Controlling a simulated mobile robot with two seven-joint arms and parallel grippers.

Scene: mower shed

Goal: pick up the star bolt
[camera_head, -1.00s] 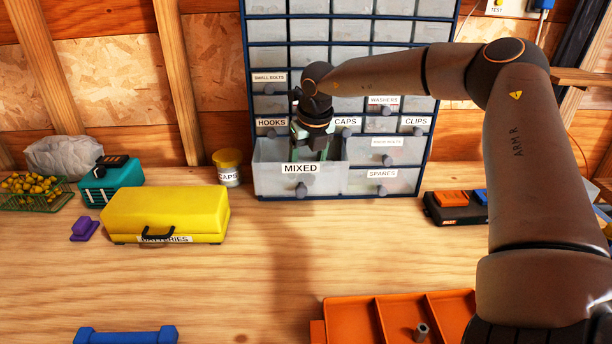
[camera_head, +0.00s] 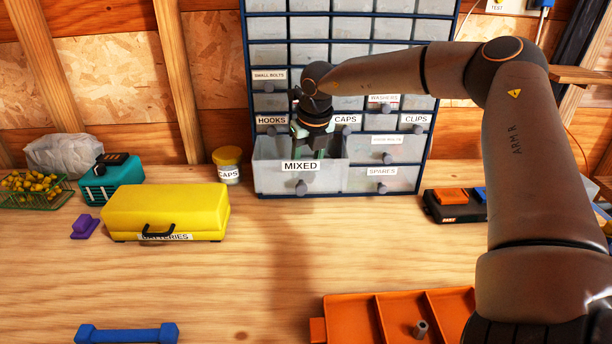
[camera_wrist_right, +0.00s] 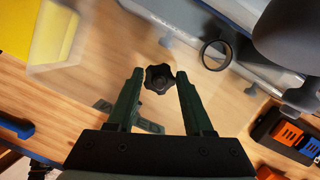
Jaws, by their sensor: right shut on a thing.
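The star bolt (camera_wrist_right: 158,78) has a black lobed knob and shows between the fingertips in the right wrist view. My right gripper (camera_wrist_right: 160,88) is shut on it, with one green finger on each side. In the head view my right gripper (camera_head: 312,150) points down into the open drawer marked MIXED (camera_head: 273,180). The drawer front hides its fingertips and the bolt there. My left gripper is not in view.
A black ring (camera_wrist_right: 216,54) and a flat grey-green piece (camera_wrist_right: 137,117) lie near the bolt. The drawer cabinet (camera_head: 432,60) rises behind. A yellow batteries box (camera_head: 190,205) and a caps jar (camera_head: 228,158) stand left. An orange tray (camera_head: 350,305) is in front; the bench between is clear.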

